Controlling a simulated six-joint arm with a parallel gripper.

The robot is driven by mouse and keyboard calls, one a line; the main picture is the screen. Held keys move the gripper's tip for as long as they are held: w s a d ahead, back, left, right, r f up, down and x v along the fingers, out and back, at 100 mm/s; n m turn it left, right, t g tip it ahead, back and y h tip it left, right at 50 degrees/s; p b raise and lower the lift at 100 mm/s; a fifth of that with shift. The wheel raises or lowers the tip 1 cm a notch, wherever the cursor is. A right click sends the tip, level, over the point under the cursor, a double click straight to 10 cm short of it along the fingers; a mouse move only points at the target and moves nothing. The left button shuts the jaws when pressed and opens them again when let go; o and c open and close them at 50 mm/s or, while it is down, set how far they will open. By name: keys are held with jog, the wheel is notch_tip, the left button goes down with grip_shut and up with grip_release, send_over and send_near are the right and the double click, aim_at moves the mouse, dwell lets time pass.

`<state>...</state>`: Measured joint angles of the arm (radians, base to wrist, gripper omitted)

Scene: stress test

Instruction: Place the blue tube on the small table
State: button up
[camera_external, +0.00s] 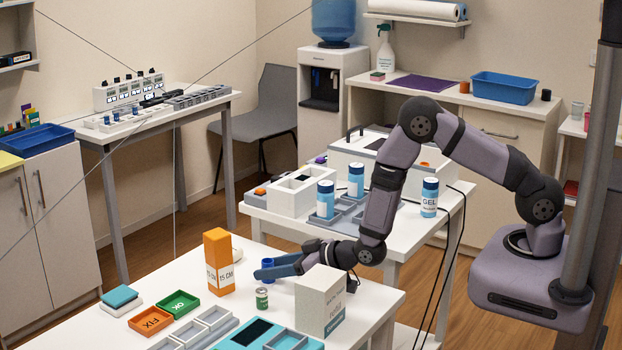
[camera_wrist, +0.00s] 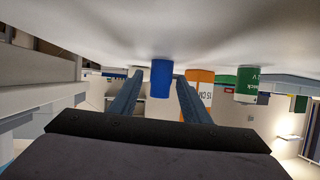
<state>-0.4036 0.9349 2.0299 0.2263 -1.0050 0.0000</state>
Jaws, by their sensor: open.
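In the wrist view, which looks upside down, the tube (camera_wrist: 161,80) shows between my two open fingers (camera_wrist: 160,92), with a gap on each side. I cannot tell how deep it sits between them. Another white table (camera_external: 408,222) stands behind, with blue-and-white bottles on it. A third table (camera_external: 110,137) stands at the back left. Which one is the small table is unclear.
Close to my gripper are the orange box (camera_external: 218,262), a green-and-white can (camera_external: 262,298) and a white carton (camera_external: 320,300). Green and orange trays (camera_external: 178,304) and grey bins (camera_external: 205,325) fill the front table's left side. Grey racks and bottles (camera_external: 325,199) crowd the table behind.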

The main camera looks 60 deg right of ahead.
jog(key=shift+o, duration=0.4)
jog(key=b+v, duration=0.1)
jog(key=v, duration=0.9)
jog(key=shift+s+r, duration=0.1)
jog(key=shift+s, duration=0.25)
jog(key=shift+w+b, duration=0.1)
jog(key=shift+b, duration=0.2)
jog(key=shift+w+a+r+y, duration=0.2)
jog(key=shift+w+r+y, duration=0.15)
jog(key=shift+w, duration=0.2)
jog(key=shift+w+d+r+n+g+y+b, duration=0.5)
jog(key=shift+w+r+n+y+b, duration=0.55)
jog(key=shift+w+r+n+y, duration=1.6)
jog(key=shift+w+f, duration=0.15)
jog(key=shift+f, duration=1.55)
jog(key=shift+w+f, duration=0.1)
jog(key=shift+f, duration=1.65)
